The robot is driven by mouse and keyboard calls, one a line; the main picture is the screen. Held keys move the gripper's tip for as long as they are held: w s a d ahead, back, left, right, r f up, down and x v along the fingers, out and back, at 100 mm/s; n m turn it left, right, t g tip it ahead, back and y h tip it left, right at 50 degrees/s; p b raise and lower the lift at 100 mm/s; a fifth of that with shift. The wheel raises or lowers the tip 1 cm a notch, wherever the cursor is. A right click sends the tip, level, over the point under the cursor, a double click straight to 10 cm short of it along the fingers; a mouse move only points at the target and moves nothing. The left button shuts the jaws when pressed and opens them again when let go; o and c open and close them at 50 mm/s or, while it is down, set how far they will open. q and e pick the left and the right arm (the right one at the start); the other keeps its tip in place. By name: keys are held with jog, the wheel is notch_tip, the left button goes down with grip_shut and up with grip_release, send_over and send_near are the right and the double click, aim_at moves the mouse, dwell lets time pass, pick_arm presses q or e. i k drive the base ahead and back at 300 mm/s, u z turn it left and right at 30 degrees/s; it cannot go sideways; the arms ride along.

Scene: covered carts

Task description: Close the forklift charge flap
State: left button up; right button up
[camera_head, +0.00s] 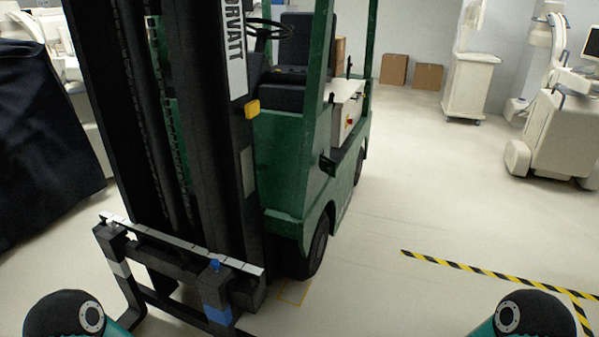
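A green forklift (285,168) with a black mast (215,130) stands ahead, left of centre, its front turned toward me. A small black part (327,164) sticks out from its green side, behind the front wheel; I cannot tell whether it is the charge flap. Higher on the same side is a pale panel (342,112) with a red and yellow button (349,121). No open flap can be made out clearly from here. Neither of my grippers is in view; only rounded parts of my arms show at the bottom corners.
The fork carriage (180,245) juts out low at the front left. A dark covered cart (45,150) stands at the left. White medical machines (565,135) and a white cart (470,87) stand at the right and back. Floor beside striped tape (470,267) is clear.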

aim_at(328, 166)
jog(key=z, duration=0.15)
jog(key=i, duration=0.9)
jog(key=u, duration=0.2)
jog(key=k, duration=0.8)
jog(key=z, duration=0.25)
jog(key=i, duration=0.8)
jog(key=u, duration=0.1)
